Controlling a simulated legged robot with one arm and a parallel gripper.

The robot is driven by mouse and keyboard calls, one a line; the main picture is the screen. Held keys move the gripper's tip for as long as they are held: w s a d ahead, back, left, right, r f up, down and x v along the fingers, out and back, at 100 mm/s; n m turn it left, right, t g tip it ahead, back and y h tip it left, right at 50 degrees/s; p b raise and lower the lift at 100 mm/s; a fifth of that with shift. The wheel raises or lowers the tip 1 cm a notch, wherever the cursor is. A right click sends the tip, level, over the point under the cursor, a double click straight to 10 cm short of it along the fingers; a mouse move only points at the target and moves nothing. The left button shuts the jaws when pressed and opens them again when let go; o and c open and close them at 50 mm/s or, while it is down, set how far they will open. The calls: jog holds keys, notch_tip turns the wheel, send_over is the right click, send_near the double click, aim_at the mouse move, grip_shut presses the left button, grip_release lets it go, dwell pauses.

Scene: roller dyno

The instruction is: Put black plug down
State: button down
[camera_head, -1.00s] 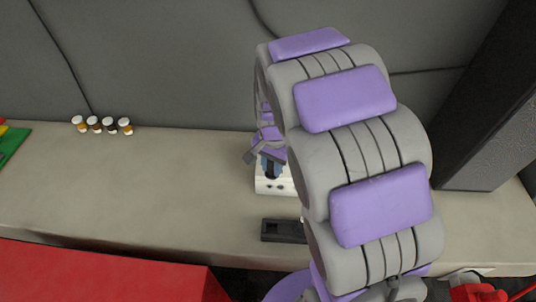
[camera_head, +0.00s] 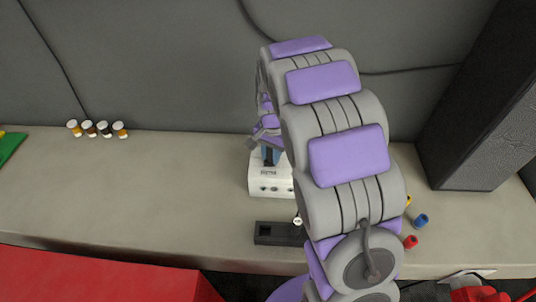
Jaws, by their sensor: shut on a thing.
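My gripper (camera_head: 268,153) is over the white box with sockets in its front (camera_head: 263,188), partly hidden by my arm. It is shut on a small dark thing, apparently the black plug (camera_head: 268,158); little of it shows, and I cannot tell whether it touches the box. A black tray or holder (camera_head: 268,239) lies on the bench in front of the white box. Its right end is hidden behind my arm.
Blue (camera_head: 421,220), red (camera_head: 410,242) and yellow pieces lie on the bench right of my arm. A small white round thing (camera_head: 298,221) sits by the black tray. Several small bottles (camera_head: 97,129) stand at the left back. A dark speaker-like block (camera_head: 477,130) stands right. The left-middle bench is clear.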

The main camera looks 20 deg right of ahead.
jog(key=c, duration=1.2)
grip_release()
jog(key=shift+w+d+f, duration=0.25)
jog(key=shift+w+d, duration=0.05)
jog(key=shift+w, duration=0.05)
jog(key=o, duration=0.3)
jog(key=shift+s+a+r, duration=0.2)
jog(key=shift+a, duration=0.05)
jog(key=shift+w+a, duration=0.15)
jog(key=shift+a, duration=0.45)
jog(key=r, duration=0.3)
jog(key=r+p, duration=0.1)
jog(key=r, duration=0.3)
jog(key=r+p, duration=0.1)
jog(key=r, duration=0.2)
jog(key=shift+w+d+r, duration=0.15)
jog(key=shift+d+r, duration=0.25)
jog(key=shift+a+r, duration=0.15)
jog(key=shift+r, duration=0.55)
jog(key=s+n, duration=0.3)
jog(key=s, duration=0.8)
jog(key=s+r+n+g, duration=0.1)
jog(key=s+n, duration=0.1)
jog(key=s, duration=1)
jog(key=s+n, duration=0.3)
jog(key=s, duration=0.8)
jog(key=shift+s+r+n+g, duration=0.25)
jog(key=shift+r+n+g, duration=0.05)
jog(key=shift+r, duration=0.1)
